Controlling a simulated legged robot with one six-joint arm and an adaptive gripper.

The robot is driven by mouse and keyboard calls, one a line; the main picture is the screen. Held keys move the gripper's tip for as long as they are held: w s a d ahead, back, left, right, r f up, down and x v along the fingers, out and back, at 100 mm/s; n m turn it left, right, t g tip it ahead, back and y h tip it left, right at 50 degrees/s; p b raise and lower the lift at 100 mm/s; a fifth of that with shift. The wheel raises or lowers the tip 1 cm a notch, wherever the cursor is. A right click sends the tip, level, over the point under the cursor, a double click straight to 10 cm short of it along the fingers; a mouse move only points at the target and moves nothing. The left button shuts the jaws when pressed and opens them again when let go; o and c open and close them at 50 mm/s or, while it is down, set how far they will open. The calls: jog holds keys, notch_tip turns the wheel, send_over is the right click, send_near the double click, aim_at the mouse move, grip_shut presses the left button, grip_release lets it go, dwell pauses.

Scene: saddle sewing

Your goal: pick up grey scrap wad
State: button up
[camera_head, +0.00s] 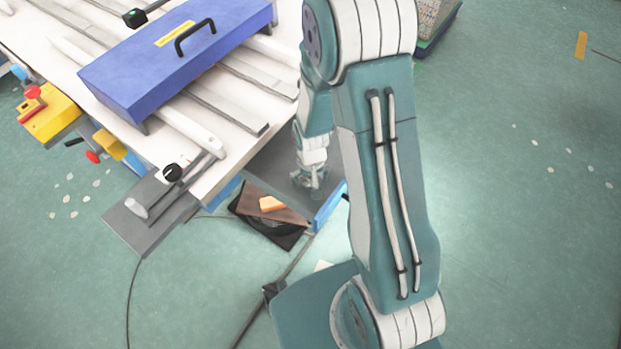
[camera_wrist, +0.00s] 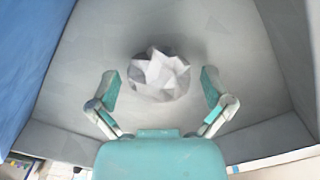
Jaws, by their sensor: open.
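The grey scrap wad (camera_wrist: 159,74) is a crumpled, faceted light grey ball on a flat grey surface in the wrist view. My gripper (camera_wrist: 161,88) is open, with one teal finger on each side of the wad and a visible gap at both. The wad sits between the fingertips and slightly beyond them; I cannot tell the height between them. In the head view my gripper (camera_head: 309,182) points down at the grey surface beside the white table, and the wad cannot be made out there.
A blue toolbox (camera_head: 178,60) stands on the white table (camera_head: 207,185) with several grey strips. A blue panel (camera_head: 328,206) edges the grey surface. Walls rise around the wad in the wrist view. Floor at right is mostly clear.

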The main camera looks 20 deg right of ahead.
jog(key=c, duration=0.6)
jog(key=shift+c, duration=0.2)
jog(key=shift+r, duration=0.15)
